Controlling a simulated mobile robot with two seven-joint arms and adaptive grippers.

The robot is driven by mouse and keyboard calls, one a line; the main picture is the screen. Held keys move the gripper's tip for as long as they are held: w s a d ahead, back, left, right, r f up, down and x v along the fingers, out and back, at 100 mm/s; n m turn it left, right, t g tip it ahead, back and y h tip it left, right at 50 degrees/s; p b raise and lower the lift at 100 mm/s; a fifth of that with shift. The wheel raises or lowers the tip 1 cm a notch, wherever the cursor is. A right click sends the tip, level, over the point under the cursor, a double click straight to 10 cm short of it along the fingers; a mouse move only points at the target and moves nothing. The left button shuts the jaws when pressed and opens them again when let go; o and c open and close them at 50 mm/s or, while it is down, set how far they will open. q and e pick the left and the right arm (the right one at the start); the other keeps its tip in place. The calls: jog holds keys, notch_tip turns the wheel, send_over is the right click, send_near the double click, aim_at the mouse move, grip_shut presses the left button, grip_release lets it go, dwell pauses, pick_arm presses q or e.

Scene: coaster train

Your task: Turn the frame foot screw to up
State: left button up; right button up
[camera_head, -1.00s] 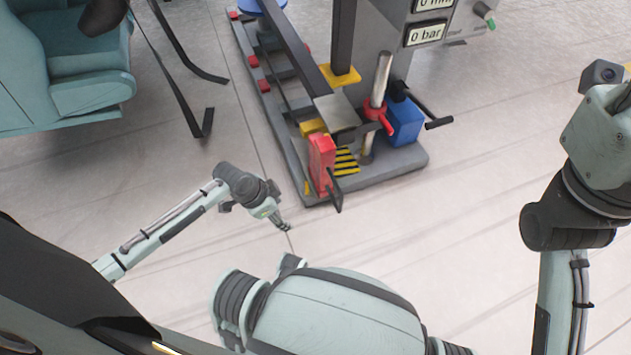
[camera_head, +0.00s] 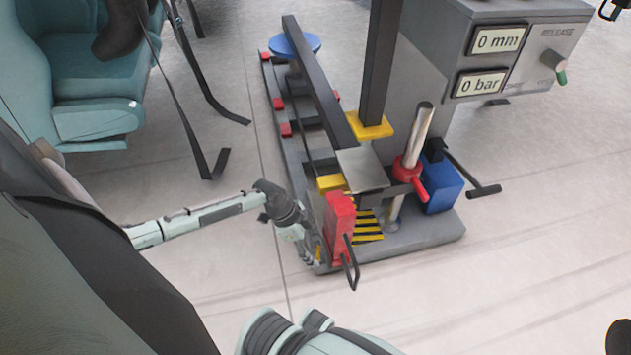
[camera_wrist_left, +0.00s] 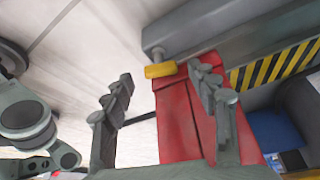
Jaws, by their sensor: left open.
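The frame foot screw appears as a yellow bar-shaped head (camera_wrist_left: 160,71) on a short grey stem under the grey frame edge (camera_wrist_left: 225,40) in the left wrist view. My left gripper (camera_wrist_left: 163,85) is open, with its fingers on either side of the view and the yellow head beyond, between the tips. Contact cannot be told. In the head view my left gripper (camera_head: 308,250) is low at the near left corner of the frame, beside the red block (camera_head: 339,225). The screw is not clearly visible there.
The red block with its black crank (camera_head: 352,262) stands right of my gripper and fills the middle of the wrist view. A red-collared post (camera_head: 410,178), blue box (camera_head: 441,188) and gauge cabinet (camera_head: 515,60) stand farther right. Teal seats (camera_head: 95,90) are left.

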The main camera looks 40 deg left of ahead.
pick_arm(q)
jog(key=shift+w+d+f, duration=0.15)
jog(key=shift+d+f, duration=0.05)
jog(key=shift+f, duration=0.35)
